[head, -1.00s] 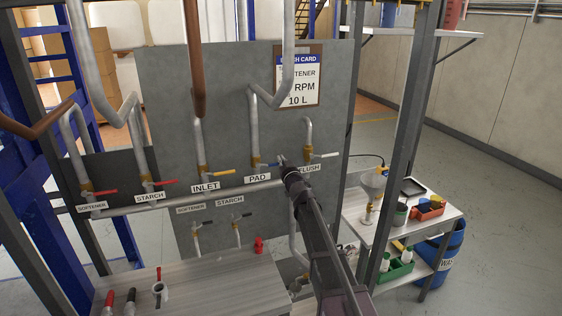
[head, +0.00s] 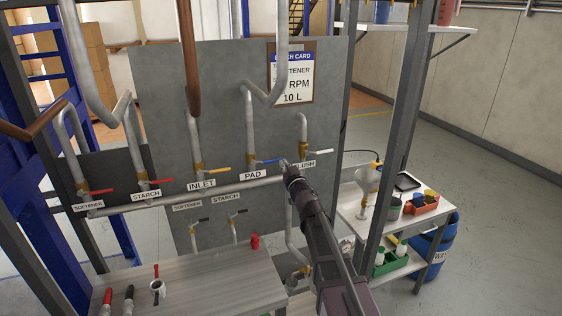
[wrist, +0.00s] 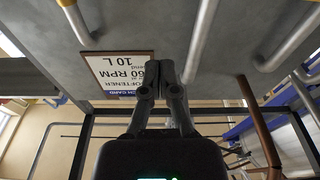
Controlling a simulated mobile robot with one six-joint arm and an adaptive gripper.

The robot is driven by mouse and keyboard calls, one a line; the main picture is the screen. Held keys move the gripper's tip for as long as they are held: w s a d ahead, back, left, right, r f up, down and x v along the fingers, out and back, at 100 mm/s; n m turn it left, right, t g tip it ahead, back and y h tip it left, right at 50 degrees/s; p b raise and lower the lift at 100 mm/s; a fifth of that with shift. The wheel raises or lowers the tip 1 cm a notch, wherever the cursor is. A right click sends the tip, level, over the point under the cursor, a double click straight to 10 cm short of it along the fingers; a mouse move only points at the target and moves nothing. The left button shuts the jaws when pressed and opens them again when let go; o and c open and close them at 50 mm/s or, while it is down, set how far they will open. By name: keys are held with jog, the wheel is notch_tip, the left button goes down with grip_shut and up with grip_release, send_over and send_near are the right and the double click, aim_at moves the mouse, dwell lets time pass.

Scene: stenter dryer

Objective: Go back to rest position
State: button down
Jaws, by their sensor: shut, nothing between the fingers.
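My gripper (head: 287,166) is at the pipe panel in the head view, in front of the pipe between the PAD label (head: 252,174) and the FLUSH label (head: 304,163). The wrist view shows my gripper (wrist: 163,68) shut and empty, with its fingertips together in front of the grey panel (wrist: 215,60). The batch card (wrist: 122,72) appears upside down beside the fingers there. I cannot tell whether the fingertips touch anything. My arm reaches up from the lower right of the head view.
Valves with coloured levers line the horizontal pipe (head: 225,188). A trolley (head: 375,222) with a funnel (head: 369,178) and bins stands right, behind a dark post (head: 395,150). Open floor lies far right.

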jog(key=shift+s+d, duration=0.1)
jog(key=shift+s, duration=0.15)
jog(key=s+d+f+m+g+h+b, duration=0.3)
jog(key=s+d+f+h+b, duration=0.15)
jog(key=d+f, duration=0.4)
jog(key=s+d+f+m+g+h+b, duration=0.35)
jog(key=d+f+h, duration=0.2)
jog(key=f, duration=0.55)
jog(key=s+f+n+g+y+b, duration=0.1)
jog(key=s+f+g+b, duration=0.3)
jog(key=s+f, duration=0.5)
jog(key=s+a+f+n+g+y+b, duration=0.1)
jog(key=s+f+g+b, duration=0.3)
jog(key=s+f+g, duration=0.4)
jog(key=s+f+y, duration=0.1)
jog(key=s, duration=0.6)
jog(key=shift+s+y, duration=0.2)
jog(key=shift+y, duration=0.1)
jog(key=shift+a, duration=0.15)
